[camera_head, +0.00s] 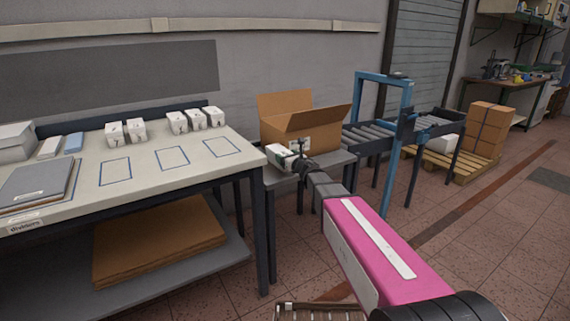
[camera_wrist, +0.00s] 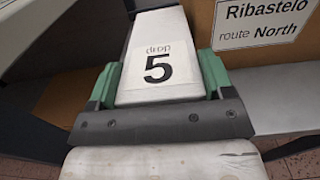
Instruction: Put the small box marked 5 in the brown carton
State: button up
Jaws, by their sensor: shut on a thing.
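The small white box marked 5 (camera_wrist: 157,62) is between the green-padded fingers of my gripper (camera_wrist: 160,85) in the wrist view. My gripper is shut on it. In the head view the box (camera_head: 281,157) shows at the end of my arm, beside my gripper (camera_head: 299,160). The open brown carton (camera_head: 283,130) stands on a grey stand with its flaps up. The box is in front of the carton's near side, outside it. In the wrist view the carton (camera_wrist: 295,55) is at the upper right, with a label reading "Ribastelo route North".
A work table (camera_head: 140,182) at left holds several small white boxes (camera_head: 195,120), outlined rectangles and grey sheets. A roller conveyor (camera_head: 375,138) with a blue frame (camera_head: 384,76) stands right of the carton. A pallet (camera_head: 446,164) with stacked cartons is farther right.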

jog(key=shift+w+a, duration=0.25)
jog(key=shift+w, duration=0.2)
jog(key=shift+w+a+f, duration=0.15)
jog(key=shift+f, duration=1.6)
jog(key=shift+f, duration=0.15)
jog(key=o, duration=1)
